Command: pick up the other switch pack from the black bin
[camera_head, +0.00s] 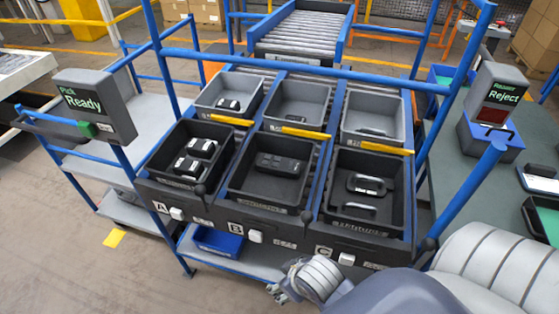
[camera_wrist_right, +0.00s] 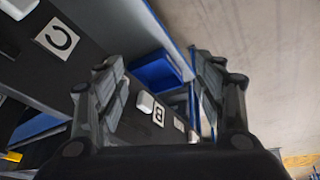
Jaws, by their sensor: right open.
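A dark switch pack (camera_head: 281,163) with small buttons lies in the black bin (camera_head: 262,202) marked B, the middle one of the front row. I cannot tell whether a second pack lies against it. My right gripper (camera_wrist_right: 162,78) is open and empty in the right wrist view. Its fingers point past the front of the rack, where the B and C labels show. In the head view my right arm comes in at the lower right, and its hand (camera_head: 285,288) is low in front of the rack, below and outside the bins. My left gripper is not in view.
Black bin A (camera_head: 158,173) holds two black-and-white parts, and black bin C (camera_head: 395,222) holds two handles. Grey bins (camera_head: 301,96) stand behind, with yellow strips between. A blue rail (camera_head: 330,72) crosses above the rack. Ready (camera_head: 92,103) and Reject (camera_head: 499,92) signs flank it.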

